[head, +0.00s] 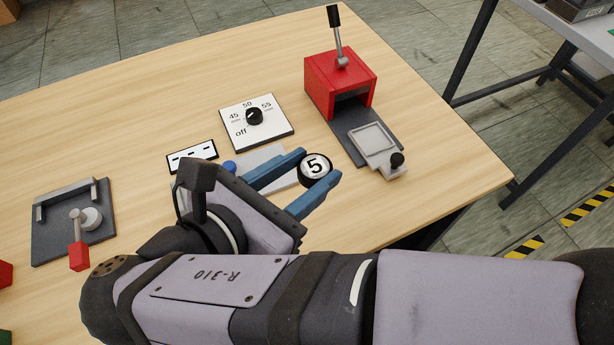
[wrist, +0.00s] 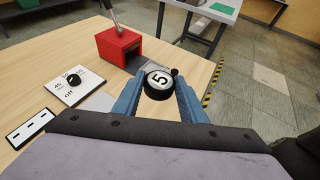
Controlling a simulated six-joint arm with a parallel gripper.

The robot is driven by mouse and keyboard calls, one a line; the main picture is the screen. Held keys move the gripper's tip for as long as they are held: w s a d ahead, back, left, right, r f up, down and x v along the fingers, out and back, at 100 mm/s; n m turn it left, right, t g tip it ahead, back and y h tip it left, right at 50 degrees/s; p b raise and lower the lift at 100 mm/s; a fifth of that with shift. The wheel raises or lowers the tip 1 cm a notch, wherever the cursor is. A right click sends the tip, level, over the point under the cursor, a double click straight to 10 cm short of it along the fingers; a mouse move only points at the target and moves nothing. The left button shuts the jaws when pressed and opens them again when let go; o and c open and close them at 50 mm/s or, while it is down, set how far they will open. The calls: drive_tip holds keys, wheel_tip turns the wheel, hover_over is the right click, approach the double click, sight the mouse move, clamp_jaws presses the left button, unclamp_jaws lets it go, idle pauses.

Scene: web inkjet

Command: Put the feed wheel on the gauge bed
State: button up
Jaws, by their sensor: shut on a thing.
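The feed wheel looks to be the round black piece with a white face marked 5 (head: 315,172); it also shows in the wrist view (wrist: 158,82). My gripper (head: 320,163) has its two blue fingers shut on its sides, with the numbered face visible. It seems held above the table; the exact height is hard to tell. A flat pale grey plate (head: 268,154) beside the dash display looks like the gauge bed. It lies left of the wheel, partly hidden by my gripper and fingers. A blue knob (head: 229,167) is at its left side.
A dash display (head: 192,156) and a dial panel (head: 257,134) lie behind. A red lever machine (head: 340,82) has a grey tray (head: 373,137) in front, right of the wheel. A dark clamp fixture (head: 53,239) is at left. The table's front right corner is clear.

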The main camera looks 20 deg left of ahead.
drive_tip(key=shift+r, duration=0.3)
